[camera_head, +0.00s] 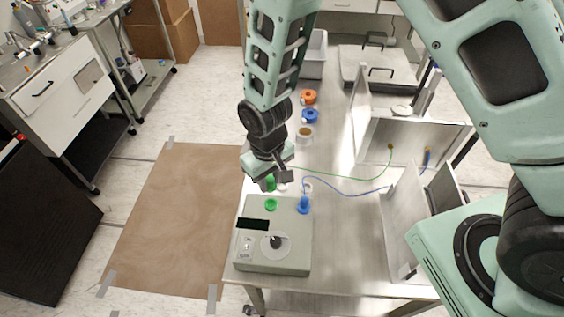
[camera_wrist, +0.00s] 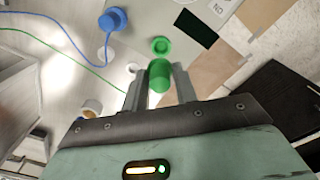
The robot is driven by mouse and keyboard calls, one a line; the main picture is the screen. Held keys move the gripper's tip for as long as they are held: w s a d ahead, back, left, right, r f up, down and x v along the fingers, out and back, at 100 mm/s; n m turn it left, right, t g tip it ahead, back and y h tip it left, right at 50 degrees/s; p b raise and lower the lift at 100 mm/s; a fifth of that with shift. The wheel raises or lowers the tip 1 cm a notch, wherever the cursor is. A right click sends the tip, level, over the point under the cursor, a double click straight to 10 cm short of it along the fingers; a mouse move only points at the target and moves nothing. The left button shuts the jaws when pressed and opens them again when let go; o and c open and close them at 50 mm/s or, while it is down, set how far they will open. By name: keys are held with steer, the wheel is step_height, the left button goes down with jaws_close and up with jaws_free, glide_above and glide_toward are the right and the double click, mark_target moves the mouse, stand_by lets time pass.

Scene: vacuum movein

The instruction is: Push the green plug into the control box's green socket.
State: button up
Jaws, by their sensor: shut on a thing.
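My gripper (camera_head: 276,178) is shut on the green plug (camera_head: 270,183), just behind the control box's far edge. In the wrist view the green plug (camera_wrist: 159,76) sits between the two fingers of my gripper (camera_wrist: 160,84). The green socket (camera_head: 271,204) is a green ring on top of the grey control box (camera_head: 290,262); it also shows in the wrist view (camera_wrist: 160,46), just beyond the plug's tip. Plug and socket look apart in the head view. A green cable (camera_head: 345,178) runs right to a metal panel.
A blue plug (camera_head: 304,205) with a blue cable stands on the box to the right of the green socket. Orange and blue spools (camera_head: 309,97) lie behind on the metal table (camera_head: 345,240). Upright metal panels (camera_head: 402,225) stand at the right. A brown sheet (camera_head: 175,220) covers floor at the left.

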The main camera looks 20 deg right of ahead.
mark_target(270, 190)
steer(key=shift+s+a+f+b, duration=0.1)
steer(key=shift+f+b, duration=1.45)
steer(key=shift+f, duration=0.55)
steer(key=shift+f+b, duration=0.4)
steer(key=shift+f, duration=0.15)
steer(key=shift+f, duration=0.25)
steer(key=shift+s+f+b, duration=0.1)
steer(key=shift+f+b, duration=0.8)
steer(key=shift+f, duration=0.1)
stand_by(3.1)
steer(key=o, duration=1.5)
steer(key=shift+o, duration=0.2)
steer(key=shift+r, duration=0.2)
